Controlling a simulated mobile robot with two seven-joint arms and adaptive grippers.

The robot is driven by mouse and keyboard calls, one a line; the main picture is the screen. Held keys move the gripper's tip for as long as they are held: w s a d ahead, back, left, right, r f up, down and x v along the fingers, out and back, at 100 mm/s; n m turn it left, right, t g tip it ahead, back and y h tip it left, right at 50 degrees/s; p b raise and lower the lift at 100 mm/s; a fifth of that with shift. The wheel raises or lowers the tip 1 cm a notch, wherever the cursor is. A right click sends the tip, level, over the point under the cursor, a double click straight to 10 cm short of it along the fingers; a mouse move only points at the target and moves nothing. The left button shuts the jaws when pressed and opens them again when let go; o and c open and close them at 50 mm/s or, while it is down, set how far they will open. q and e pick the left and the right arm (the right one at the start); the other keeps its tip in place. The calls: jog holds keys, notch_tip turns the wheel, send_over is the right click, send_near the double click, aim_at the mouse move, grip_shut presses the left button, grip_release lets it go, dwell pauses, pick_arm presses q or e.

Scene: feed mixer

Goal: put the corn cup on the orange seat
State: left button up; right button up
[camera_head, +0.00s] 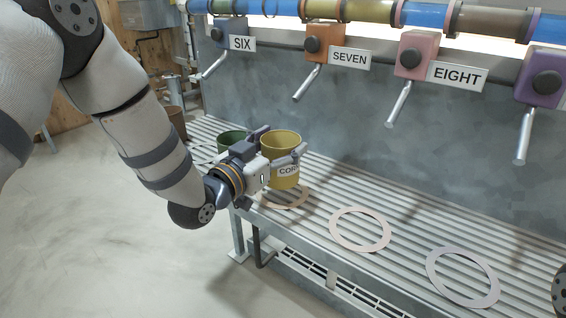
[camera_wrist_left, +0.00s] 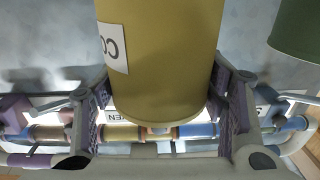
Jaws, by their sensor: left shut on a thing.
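The yellow corn cup (camera_head: 284,146) has a white label reading "COR", partly covered. My left gripper (camera_head: 284,160) is shut on the cup, one finger on each side, and the cup looks upright. In the left wrist view the cup (camera_wrist_left: 160,60) fills the middle between the two fingers. The orange seat (camera_head: 303,198) is a flat tan-orange ring on the slatted bench, below the orange SEVEN box (camera_head: 325,43). The cup is over the back part of this ring and partly hides it; whether it touches the bench is unclear. My right gripper is out of view.
A green cup (camera_head: 232,138) stands behind my left gripper, and a brown one (camera_head: 176,122) is farther left. A pinkish ring (camera_head: 365,248) and a grey-purple ring (camera_head: 470,302) lie bare to the right on the bench (camera_head: 400,212). Metal levers hang above the bench.

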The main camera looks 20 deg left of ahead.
pick_arm(q)
jog(key=shift+w+f, duration=0.35)
notch_tip(320, 180, down, 3)
jog(key=shift+w+f+b, duration=0.15)
jog(key=shift+b, duration=0.25)
jog(key=o, duration=1.2)
jog(key=shift+c, duration=0.2)
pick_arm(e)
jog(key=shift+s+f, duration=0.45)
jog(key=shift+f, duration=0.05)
